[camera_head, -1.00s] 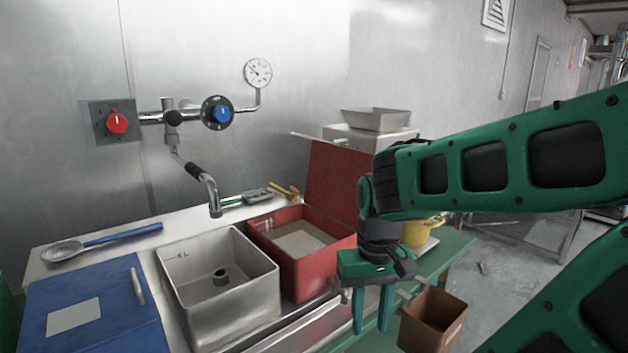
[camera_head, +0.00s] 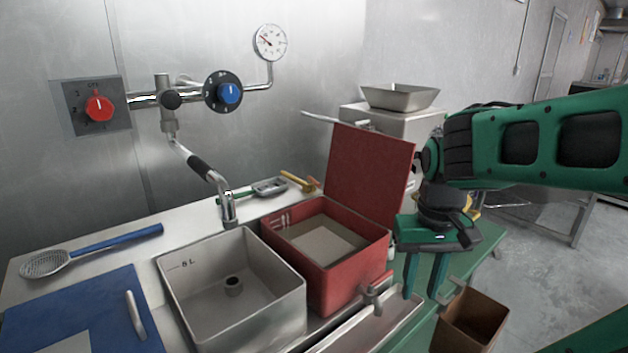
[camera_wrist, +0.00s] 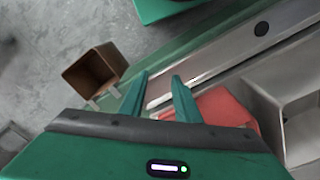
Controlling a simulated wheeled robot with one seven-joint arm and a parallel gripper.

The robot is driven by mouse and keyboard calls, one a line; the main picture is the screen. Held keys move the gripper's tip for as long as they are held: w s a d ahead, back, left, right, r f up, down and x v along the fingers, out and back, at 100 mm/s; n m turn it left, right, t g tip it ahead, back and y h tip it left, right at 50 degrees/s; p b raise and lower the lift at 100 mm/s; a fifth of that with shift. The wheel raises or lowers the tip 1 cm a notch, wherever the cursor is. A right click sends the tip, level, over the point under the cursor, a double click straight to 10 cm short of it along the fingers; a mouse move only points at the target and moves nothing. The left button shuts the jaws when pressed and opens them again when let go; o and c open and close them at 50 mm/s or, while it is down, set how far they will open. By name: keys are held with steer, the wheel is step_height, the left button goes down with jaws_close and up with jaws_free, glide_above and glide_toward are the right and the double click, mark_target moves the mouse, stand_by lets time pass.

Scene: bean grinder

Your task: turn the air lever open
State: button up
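I cannot tell for sure which part is the air lever. A small yellow-handled lever (camera_head: 307,184) lies low at the back of the counter, behind the red box. A thin metal bar (camera_head: 320,117) sticks out left from the grinder-like machine (camera_head: 395,125) with a steel hopper. My gripper (camera_head: 421,294) points down at the right of the red box, well apart from both. Its two green fingers are apart with nothing between them. The wrist view shows the same open fingers (camera_wrist: 160,78) above the counter's front edge.
The red box (camera_head: 335,280) with its raised lid stands between my gripper and the yellow lever. A steel basin (camera_head: 190,305), a swivel spout (camera_head: 205,170), a red knob (camera_head: 99,108) and a blue knob (camera_head: 229,93) are left. A brown bin (camera_head: 470,320) stands below right.

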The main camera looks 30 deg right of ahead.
steer(key=w+d+r+n+t+h, duration=0.1)
steer(key=w+r, duration=0.3)
steer(key=w, duration=0.4)
steer(key=w+d+r+n+t, duration=0.15)
steer(key=w+r, duration=0.25)
steer(key=w, duration=0.5)
steer(key=n+t+h, duration=0.1)
steer(key=n+t, duration=0.1)
steer(key=n, duration=0.2)
glide_toward(318, 183)
steer(key=shift+g, duration=0.25)
steer(key=x, duration=0.7)
steer(key=shift+w+f, duration=0.15)
steer(key=shift+f, duration=0.05)
jaws_close()
